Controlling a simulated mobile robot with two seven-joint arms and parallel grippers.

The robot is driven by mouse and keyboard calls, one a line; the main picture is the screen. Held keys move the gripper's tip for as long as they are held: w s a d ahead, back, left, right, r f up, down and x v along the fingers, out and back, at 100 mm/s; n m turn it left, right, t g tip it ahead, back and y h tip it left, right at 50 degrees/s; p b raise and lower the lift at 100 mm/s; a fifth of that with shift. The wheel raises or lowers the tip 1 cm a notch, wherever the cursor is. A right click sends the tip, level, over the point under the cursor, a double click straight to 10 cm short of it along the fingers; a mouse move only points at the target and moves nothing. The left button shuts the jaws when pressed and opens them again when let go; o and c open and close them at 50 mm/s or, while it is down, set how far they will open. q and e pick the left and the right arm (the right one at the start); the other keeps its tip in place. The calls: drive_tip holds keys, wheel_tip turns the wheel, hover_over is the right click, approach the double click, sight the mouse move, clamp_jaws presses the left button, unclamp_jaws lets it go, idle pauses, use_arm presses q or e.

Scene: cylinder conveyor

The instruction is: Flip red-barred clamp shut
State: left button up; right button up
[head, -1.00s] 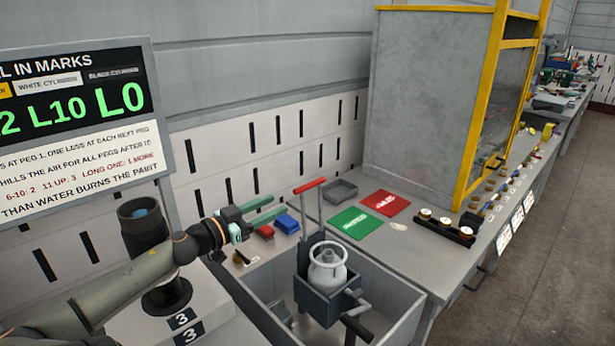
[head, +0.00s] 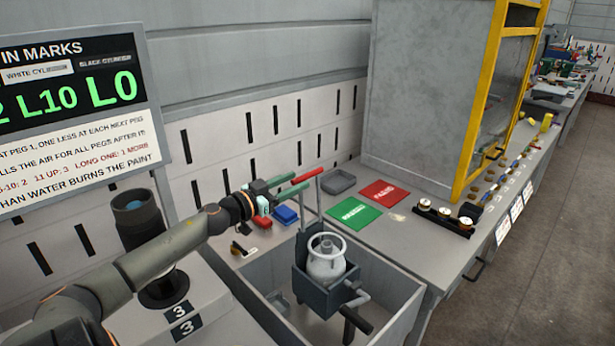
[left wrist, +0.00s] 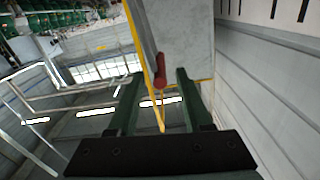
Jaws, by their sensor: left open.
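The red-barred clamp shows its red bar (head: 309,175) raised at the top of upright grey rods. The rods rise from a dark holder (head: 318,284) in a grey bin. A white-grey cylinder (head: 327,262) with a ring collar stands in the holder. My left gripper (head: 299,181) has its green fingers open at the left end of the bar. In the left wrist view the red bar (left wrist: 160,75) appears between the fingertips of the open left gripper (left wrist: 157,77); contact cannot be told. My right gripper is not in view.
The grey bin (head: 400,313) has raised walls around the holder. Behind it lie a blue block (head: 286,215), a green mat (head: 351,213) and a red mat (head: 381,193). A yellow-framed cabinet (head: 420,95) stands at the back right. A dark cup (head: 136,218) stands near my left arm.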

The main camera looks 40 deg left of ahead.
sight(308, 176)
use_arm(q)
drive_tip(key=shift+w+d, duration=0.2)
drive_tip(key=shift+w, duration=2.35)
drive_tip(key=shift+c, duration=0.4)
clamp_jaws()
